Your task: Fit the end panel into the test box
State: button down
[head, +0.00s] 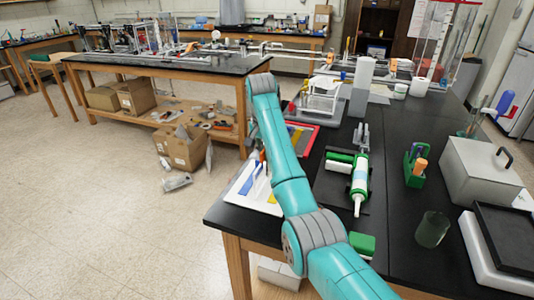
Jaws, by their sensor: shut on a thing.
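My teal arm rises from the lower right and bends over the near black-topped bench. My gripper cannot be made out; the end of the arm is turned away and hidden behind its own links. I cannot identify the end panel. I cannot tell which thing is the test box. A grey box with a dark handle on top (482,170) stands on the right of the bench. A pale open frame-like fixture (318,99) stands further back, right of my arm.
A green-and-white tube (360,178) lies on a dark mat. A green holder (413,166), a dark glass cup (432,230) and a black tray (508,238) stand to its right. A grey upright block (364,80) stands behind. Bare bench top lies around the cup.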

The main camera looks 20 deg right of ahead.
jog(key=shift+f, duration=0.5)
jog(key=c, duration=1.3)
grip_release()
jog(key=shift+o, duration=0.2)
